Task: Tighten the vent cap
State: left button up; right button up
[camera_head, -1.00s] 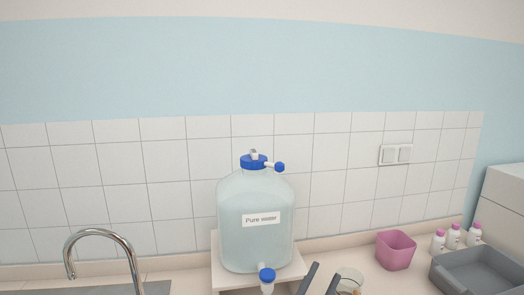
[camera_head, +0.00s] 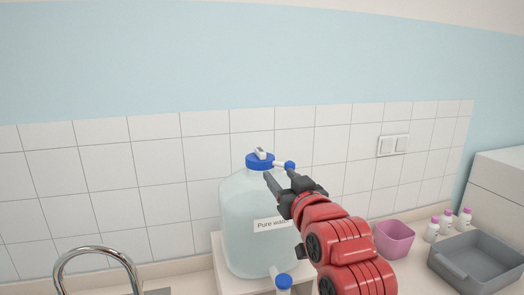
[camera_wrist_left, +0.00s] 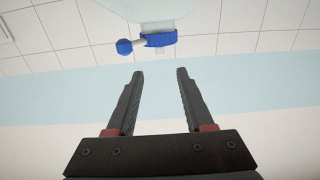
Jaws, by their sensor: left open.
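The "Pure water" bottle (camera_head: 238,235) is a large clear jug with a blue lid (camera_head: 258,163) and a small white fitting on top. A small blue cap (camera_head: 290,165), seemingly the vent cap, sits at the end of a short white tube on the lid's right. In the left wrist view, upside down, this cap (camera_wrist_left: 124,46) and the lid (camera_wrist_left: 160,38) lie beyond the fingertips. My left gripper (camera_head: 279,175) is open and empty, just in front of the bottle's neck, with a gap to the cap. My right gripper is out of view.
The bottle stands on a raised pale stand (camera_head: 222,262), with a blue-topped spigot (camera_head: 283,281) at its front. A chrome faucet (camera_head: 95,252) is at left. A pink container (camera_head: 394,240), several small bottles (camera_head: 448,222) and a grey tray (camera_head: 482,262) are at right.

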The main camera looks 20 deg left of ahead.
aim_at(260, 149)
pick_arm(q)
jog(key=p+x, duration=0.6)
jog(key=x, duration=1)
jog(key=shift+a, duration=0.1)
grip_shut()
dwell(0.7)
